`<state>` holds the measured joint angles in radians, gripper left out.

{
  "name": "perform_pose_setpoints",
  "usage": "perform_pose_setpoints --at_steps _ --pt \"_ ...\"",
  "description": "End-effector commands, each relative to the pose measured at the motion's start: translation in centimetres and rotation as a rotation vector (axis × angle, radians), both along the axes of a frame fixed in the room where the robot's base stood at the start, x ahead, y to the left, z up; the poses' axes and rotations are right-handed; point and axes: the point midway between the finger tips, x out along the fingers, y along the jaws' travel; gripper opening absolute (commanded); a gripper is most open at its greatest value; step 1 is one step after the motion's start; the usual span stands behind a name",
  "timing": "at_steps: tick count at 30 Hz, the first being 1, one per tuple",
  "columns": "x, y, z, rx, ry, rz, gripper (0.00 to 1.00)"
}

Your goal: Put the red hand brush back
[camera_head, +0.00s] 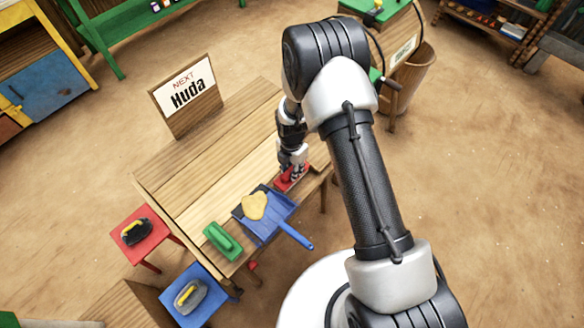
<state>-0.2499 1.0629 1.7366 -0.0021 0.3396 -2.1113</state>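The red hand brush (285,184) lies at the right end of the wooden table, close to the blue dustpan. My gripper (291,172) points down at it from above, and its fingers overlap the red handle in this view. The fingers are small and partly merged with the brush, so I cannot tell whether they are closed on it or apart. Part of the brush is hidden behind the gripper. The brush appears to be at table height.
A blue dustpan (291,234) holding a yellow lump (254,206) and a green brush-like tool (222,241) are on the table. A sign reading "NEXT Huda" (187,95) stands behind.

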Motion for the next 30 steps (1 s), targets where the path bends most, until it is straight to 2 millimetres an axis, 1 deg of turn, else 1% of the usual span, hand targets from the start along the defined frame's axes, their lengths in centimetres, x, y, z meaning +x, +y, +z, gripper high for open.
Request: perform_pose_setpoints --at_steps 1,3,4,13,17,20,27,30 --pt "-0.1 0.0 -0.1 -0.001 0.004 0.0 0.34" --pt "-0.1 0.0 -0.1 -0.001 0.004 0.0 0.39" --pt "-0.1 -0.1 -0.1 -0.001 0.004 0.0 0.4" --pt "-0.2 -0.1 -0.1 -0.001 0.004 0.0 0.4" --pt "-0.1 0.0 0.7 -0.001 0.002 0.0 0.4" --pt "-0.1 0.0 2.3 0.0 0.001 0.0 0.4" --pt "0.0 0.0 7.7 0.0 -0.001 0.0 0.4" --pt "0.0 0.0 9.6 0.0 0.0 0.0 0.4"
